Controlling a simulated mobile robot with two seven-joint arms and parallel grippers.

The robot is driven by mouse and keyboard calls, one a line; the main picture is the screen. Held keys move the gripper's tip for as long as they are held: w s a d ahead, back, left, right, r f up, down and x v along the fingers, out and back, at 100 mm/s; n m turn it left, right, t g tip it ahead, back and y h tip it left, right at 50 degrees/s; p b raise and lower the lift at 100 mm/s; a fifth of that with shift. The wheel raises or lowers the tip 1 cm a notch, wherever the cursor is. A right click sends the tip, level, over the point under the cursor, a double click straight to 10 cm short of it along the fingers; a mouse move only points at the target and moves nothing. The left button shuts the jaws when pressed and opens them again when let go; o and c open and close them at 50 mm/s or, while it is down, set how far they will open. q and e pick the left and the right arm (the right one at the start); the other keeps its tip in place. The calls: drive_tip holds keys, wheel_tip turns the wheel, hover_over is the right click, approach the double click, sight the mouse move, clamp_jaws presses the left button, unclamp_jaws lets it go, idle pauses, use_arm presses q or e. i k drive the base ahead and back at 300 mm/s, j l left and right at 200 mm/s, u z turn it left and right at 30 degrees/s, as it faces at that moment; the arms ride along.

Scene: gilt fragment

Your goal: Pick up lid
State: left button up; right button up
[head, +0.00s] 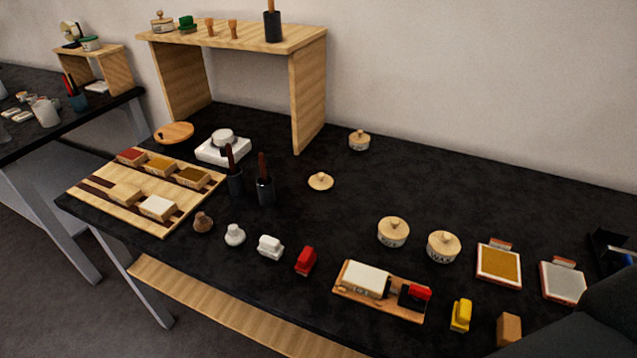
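A loose light-wood lid (320,181) with a small round knob lies on the black tabletop near the middle of the head view. Nothing touches it and bare table surrounds it. Similar knobbed wooden lids sit on a small jar (359,143) behind it and on two labelled jars, one at centre right (393,237) and one beside it (443,250). My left gripper is not in view. A dark part of my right arm (600,325) fills the lower right corner, but I make out no gripper fingers there.
Two dark cups with brown-handled tools stand left of the lid, one (265,192) nearer it. A wooden shelf (310,95) rises behind. Stamps, a wooden tray (345,297) and framed pads line the front and right. A dark item (610,246) at the right edge is unclear.

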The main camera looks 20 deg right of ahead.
sight(320, 182)
drive_tip(key=j+z, duration=0.15)
drive_tip(key=z, duration=0.2)
drive_tip(key=j+z, duration=0.15)
drive_tip(key=z, duration=0.2)
drive_tip(key=k+j+z, duration=0.1)
drive_tip(key=j+z, duration=0.35)
drive_tip(key=j, duration=0.45)
drive_tip(key=k+j, duration=0.1)
drive_tip(key=j, duration=0.4)
drive_tip(key=k+j+z, duration=0.1)
drive_tip(key=j, duration=0.45)
drive_tip(key=k+j, duration=0.1)
drive_tip(key=j, duration=0.4)
